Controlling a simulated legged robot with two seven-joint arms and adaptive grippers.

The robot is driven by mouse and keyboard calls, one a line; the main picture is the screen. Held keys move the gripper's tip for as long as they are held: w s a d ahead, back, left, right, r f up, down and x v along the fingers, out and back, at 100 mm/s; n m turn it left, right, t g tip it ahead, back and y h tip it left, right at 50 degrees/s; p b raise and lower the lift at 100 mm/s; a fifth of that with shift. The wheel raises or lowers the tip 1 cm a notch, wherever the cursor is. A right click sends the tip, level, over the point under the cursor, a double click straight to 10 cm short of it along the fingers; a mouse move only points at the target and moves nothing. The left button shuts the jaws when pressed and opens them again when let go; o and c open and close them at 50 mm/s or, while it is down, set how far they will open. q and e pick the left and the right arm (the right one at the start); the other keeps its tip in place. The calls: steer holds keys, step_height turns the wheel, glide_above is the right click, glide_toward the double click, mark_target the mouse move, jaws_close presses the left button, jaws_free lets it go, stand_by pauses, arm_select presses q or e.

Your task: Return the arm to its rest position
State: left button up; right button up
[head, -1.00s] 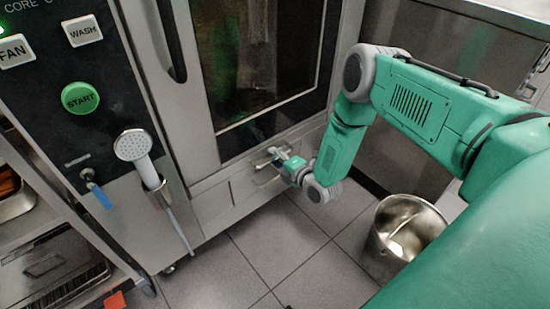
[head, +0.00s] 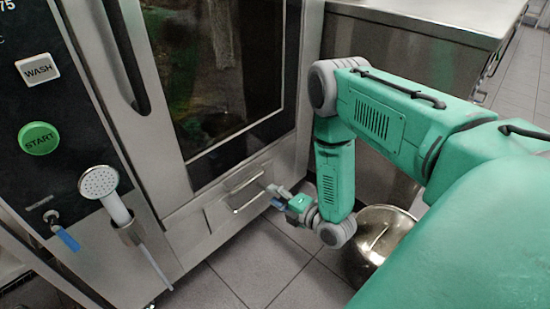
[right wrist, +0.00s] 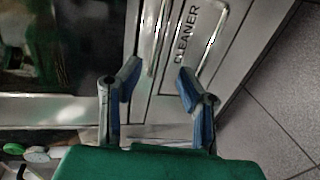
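My right arm (head: 375,115) comes in from the right and bends down at the elbow. Its gripper (head: 272,196) is low in front of the oven, just right of the handle (head: 249,194) of a small drawer (head: 222,212). In the right wrist view the two fingers of the gripper (right wrist: 158,80) are spread apart with nothing between them. The drawer front with the word CLEANER (right wrist: 186,35) and its bar handle lie beyond the fingertips. The drawer looks closed. My left gripper is not in view.
The oven has a dark glass door (head: 225,80), a green START button (head: 39,138) and a hand shower (head: 100,183). A metal bin (head: 378,235) stands on the floor behind my arm. A steel counter (head: 440,22) is at the back right. Tiled floor (head: 245,262) is clear in front.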

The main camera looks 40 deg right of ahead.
steer(key=shift+a, duration=0.1)
stand_by(0.4)
steer(key=s+a+f+m+g, duration=0.4)
steer(key=s+a+m+g, duration=0.3)
steer(key=s+a+m, duration=0.2)
steer(key=s+a+r+m+g+h, duration=0.1)
steer(key=s+r+m+g, duration=0.1)
steer(key=s+m+g, duration=1.05)
steer(key=s+r+n+t+p, duration=0.1)
steer(key=r+t+p, duration=0.1)
steer(key=r+p, duration=0.5)
steer(key=s+r+n+t+p, duration=0.2)
steer(key=r+p, duration=0.6)
steer(key=shift+s, duration=0.3)
steer(key=shift+a+t, duration=0.1)
steer(key=shift+t, duration=0.15)
